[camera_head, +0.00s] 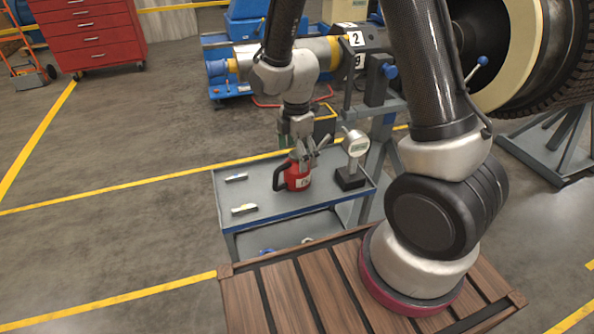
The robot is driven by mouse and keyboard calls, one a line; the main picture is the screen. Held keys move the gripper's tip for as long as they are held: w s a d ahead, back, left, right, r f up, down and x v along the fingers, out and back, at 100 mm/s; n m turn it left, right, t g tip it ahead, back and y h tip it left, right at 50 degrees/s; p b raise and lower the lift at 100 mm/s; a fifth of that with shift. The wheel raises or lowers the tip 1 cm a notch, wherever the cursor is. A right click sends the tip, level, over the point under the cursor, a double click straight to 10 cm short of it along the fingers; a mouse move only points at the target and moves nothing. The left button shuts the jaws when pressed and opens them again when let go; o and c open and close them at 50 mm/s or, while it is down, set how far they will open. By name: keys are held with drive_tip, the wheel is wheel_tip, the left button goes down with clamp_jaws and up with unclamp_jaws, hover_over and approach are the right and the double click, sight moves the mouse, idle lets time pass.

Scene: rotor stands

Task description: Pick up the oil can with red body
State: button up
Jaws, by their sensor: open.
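The red oil can (297,178) stands upright on the grey top of a small table (252,192). It has a dark handle on its left and a white label on its front. My gripper (304,157) is open and points down right at the can's top. The fingers overlap the upper part of the can in this view, so I cannot tell whether they touch it. The can's spout and top are partly hidden by my gripper.
A gauge on a dark base (351,177) stands just right of the can. Two small items, one farther back (236,177) and one nearer (244,209), lie on the left of the tabletop. A rotor stand (375,85) rises behind.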

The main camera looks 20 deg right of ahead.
sight(297, 166)
wheel_tip(297, 166, down, 4)
drive_tip(key=shift+f, duration=0.25)
drive_tip(key=c, duration=1.3)
wheel_tip(297, 166, up, 10)
drive_tip(key=shift+r, duration=0.1)
drive_tip(key=o, duration=0.5)
drive_tip(key=shift+c, duration=0.2)
drive_tip(key=c, duration=0.8)
drive_tip(key=shift+r, duration=1.95)
